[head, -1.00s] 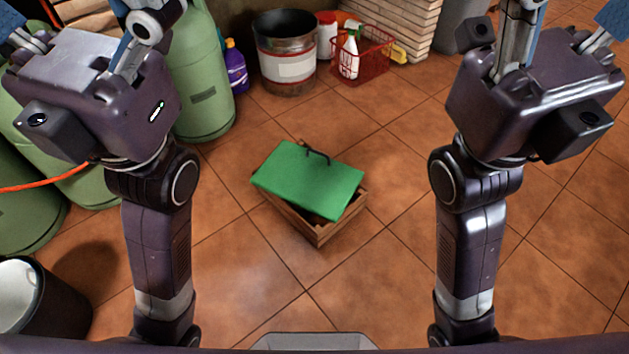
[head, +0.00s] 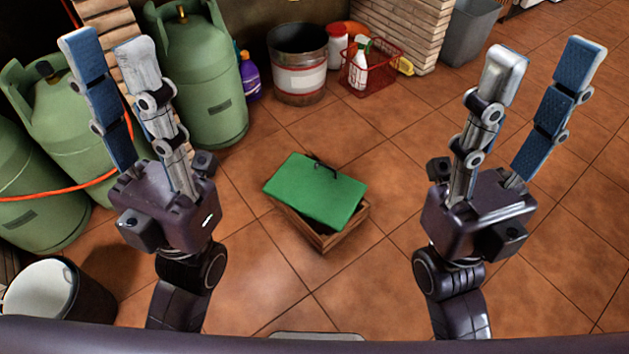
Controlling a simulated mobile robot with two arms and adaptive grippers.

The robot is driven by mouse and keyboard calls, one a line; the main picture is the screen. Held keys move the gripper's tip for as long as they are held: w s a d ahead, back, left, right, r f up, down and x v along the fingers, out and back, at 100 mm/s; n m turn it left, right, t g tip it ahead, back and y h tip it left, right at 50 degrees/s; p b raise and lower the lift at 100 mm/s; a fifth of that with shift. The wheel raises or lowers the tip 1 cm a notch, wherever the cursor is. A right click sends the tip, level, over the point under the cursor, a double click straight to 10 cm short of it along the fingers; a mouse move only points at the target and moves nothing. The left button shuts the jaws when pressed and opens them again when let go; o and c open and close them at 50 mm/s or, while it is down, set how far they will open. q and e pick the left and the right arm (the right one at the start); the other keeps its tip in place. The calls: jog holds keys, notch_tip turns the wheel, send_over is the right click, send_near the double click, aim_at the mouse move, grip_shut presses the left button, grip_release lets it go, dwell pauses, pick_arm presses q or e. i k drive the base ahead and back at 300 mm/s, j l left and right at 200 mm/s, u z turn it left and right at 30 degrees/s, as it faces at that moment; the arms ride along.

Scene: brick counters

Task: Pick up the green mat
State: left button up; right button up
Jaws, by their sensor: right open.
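The green mat (head: 314,191) lies flat across the top of a small wooden crate (head: 325,239) on the tiled floor, in the middle of the head view. A small dark handle or strap shows at its far edge. The mat covers most of the crate, so the contents are mostly hidden. My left gripper (head: 108,46) is raised to the left of the mat, with its fingers apart and empty. My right gripper (head: 541,62) is raised to the right of the mat, open and empty. Neither gripper touches the mat.
Green gas cylinders (head: 200,85) with an orange hose stand at the left. A metal bucket (head: 298,80), a purple bottle (head: 249,78) and a red basket (head: 372,75) with a spray bottle stand behind the crate. A bin (head: 50,292) stands at the near left. Floor around the crate is clear.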

aim_at(316, 190)
jog(key=l+u, duration=0.1)
jog(key=u, duration=0.35)
jog(key=i+l+u, duration=0.1)
jog(key=u, duration=0.35)
jog(key=l+u, duration=0.15)
jog(key=u, duration=0.3)
jog(key=l+u, duration=0.2)
jog(key=l, duration=0.25)
jog(key=l+u, duration=0.2)
jog(key=l, duration=0.3)
jog(key=l+u, duration=0.2)
jog(key=l, duration=0.25)
jog(key=k+l+u, duration=0.2)
jog(key=l, duration=0.25)
jog(key=l+u, duration=0.15)
jog(key=l, duration=0.35)
jog(key=k+l+u, duration=0.2)
jog(key=l, duration=0.2)
jog(key=i+l, duration=0.05)
jog(key=i, duration=0.05)
